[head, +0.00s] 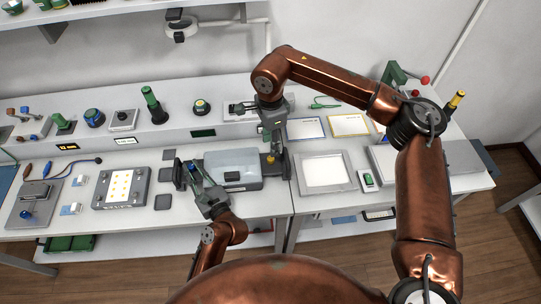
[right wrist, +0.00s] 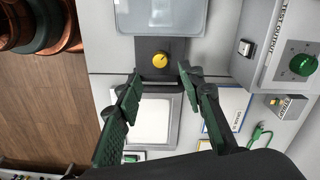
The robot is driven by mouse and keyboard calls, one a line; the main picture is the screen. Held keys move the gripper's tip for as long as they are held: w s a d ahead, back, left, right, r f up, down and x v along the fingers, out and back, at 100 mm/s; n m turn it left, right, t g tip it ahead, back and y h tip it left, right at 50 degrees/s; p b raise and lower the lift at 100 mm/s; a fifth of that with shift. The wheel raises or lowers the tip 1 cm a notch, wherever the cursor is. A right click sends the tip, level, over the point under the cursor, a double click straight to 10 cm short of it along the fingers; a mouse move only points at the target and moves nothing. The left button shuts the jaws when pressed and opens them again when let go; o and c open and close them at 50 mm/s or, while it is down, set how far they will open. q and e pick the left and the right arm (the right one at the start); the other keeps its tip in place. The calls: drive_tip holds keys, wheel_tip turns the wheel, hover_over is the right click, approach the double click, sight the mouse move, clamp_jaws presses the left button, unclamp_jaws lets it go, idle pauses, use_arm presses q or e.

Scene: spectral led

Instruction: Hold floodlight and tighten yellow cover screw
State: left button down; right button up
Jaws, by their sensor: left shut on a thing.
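The floodlight (head: 232,168) is a grey box with a pale glass face, lying on the bench with dark end pieces. Its edge shows at the top of the right wrist view (right wrist: 160,14). The yellow cover screw (right wrist: 160,60) sits on the dark block at the floodlight's right end, also visible in the head view (head: 270,159). My left gripper (head: 192,176) is shut at the floodlight's left end; the exact contact is partly hidden. My right gripper (head: 273,142) points down above the screw. In the right wrist view its fingers (right wrist: 160,88) are spread, empty and apart from the screw.
A pale panel in a grey frame (head: 323,172) lies right of the floodlight. Boxed instruments and a green handle (head: 152,103) line the back ledge. A grey test-output box (right wrist: 285,40) stands near the right gripper.

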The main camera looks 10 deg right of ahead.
sight(270, 158)
wheel_tip(270, 158, down, 8)
drive_tip(key=shift+r, duration=0.2)
drive_tip(key=shift+c, duration=0.2)
clamp_jaws()
idle(0.3)
